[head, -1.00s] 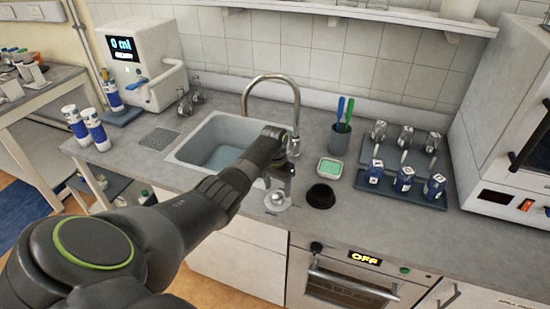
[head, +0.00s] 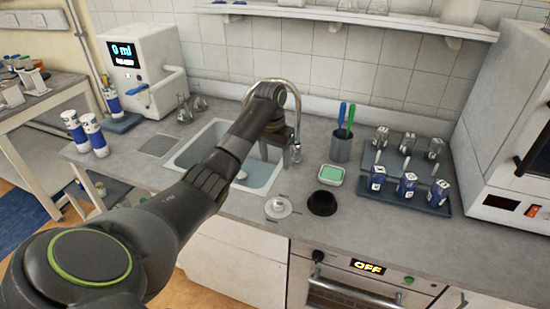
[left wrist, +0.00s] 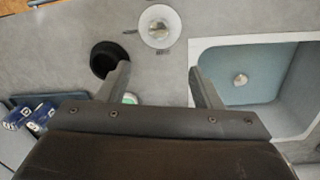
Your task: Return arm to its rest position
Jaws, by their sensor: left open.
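My left arm comes in from the left in the head view and reaches over the sink. My left gripper (head: 291,155) is above the counter by the sink's right edge, near the tap. In the left wrist view my left gripper (left wrist: 161,78) shows two fingers spread apart with nothing between them. It is open and empty. A small white round dish (head: 278,207) with a knob-like middle sits on the counter below the gripper, apart from it. My right gripper is not in either view.
A sink (head: 262,178) with a curved tap (head: 298,100) lies under my arm. A black round holder (head: 321,199), a green-topped dish (head: 330,174), a pen cup (head: 341,147) and a blue rack (head: 428,205) stand to the right. A dispenser (head: 145,70) stands back left.

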